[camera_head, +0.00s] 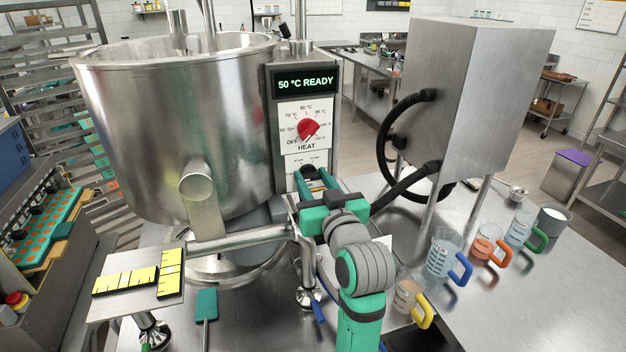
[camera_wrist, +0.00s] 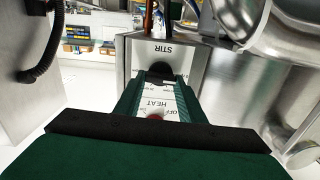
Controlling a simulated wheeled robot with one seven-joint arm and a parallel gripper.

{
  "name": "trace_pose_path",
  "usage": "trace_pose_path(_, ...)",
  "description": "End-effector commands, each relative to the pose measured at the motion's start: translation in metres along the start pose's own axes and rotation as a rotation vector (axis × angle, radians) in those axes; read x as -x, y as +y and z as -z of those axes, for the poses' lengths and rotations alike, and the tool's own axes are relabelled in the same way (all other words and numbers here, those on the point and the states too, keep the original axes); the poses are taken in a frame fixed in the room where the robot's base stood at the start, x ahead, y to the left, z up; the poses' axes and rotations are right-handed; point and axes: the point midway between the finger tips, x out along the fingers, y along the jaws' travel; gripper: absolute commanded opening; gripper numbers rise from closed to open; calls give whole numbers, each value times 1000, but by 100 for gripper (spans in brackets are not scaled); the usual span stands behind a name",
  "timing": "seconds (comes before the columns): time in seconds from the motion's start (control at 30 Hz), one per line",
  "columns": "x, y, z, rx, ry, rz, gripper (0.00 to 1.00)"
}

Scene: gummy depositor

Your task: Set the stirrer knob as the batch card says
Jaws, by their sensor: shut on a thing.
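The stirrer knob (camera_wrist: 160,70) is a dark round shape below the STIR label in the wrist view. My gripper (camera_wrist: 160,78) has its green fingers on either side of it and is shut on it. In the head view my gripper (camera_head: 312,178) reaches the lower part of the control panel (camera_head: 292,175) and covers most of the stirrer scale. I cannot read the knob's setting. No readable batch card shows; a white sheet (camera_head: 383,243) lies partly hidden behind my arm.
The red HEAT knob (camera_head: 308,129) sits just above my gripper, under a display (camera_head: 303,82) reading 50 °C READY. The steel kettle (camera_head: 170,120) stands left. Several measuring jugs, one yellow-handled (camera_head: 410,296), stand right. A steel cabinet (camera_head: 470,90) with black hoses stands behind.

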Motion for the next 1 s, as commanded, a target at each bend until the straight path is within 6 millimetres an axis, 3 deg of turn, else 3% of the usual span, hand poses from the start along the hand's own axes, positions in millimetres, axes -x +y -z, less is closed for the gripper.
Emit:
trace_pose_path(0.27,0,0,0,-155,-1,0,14)
trace_pose_path(1.0,0,4,-2,-850,-1,-1,14)
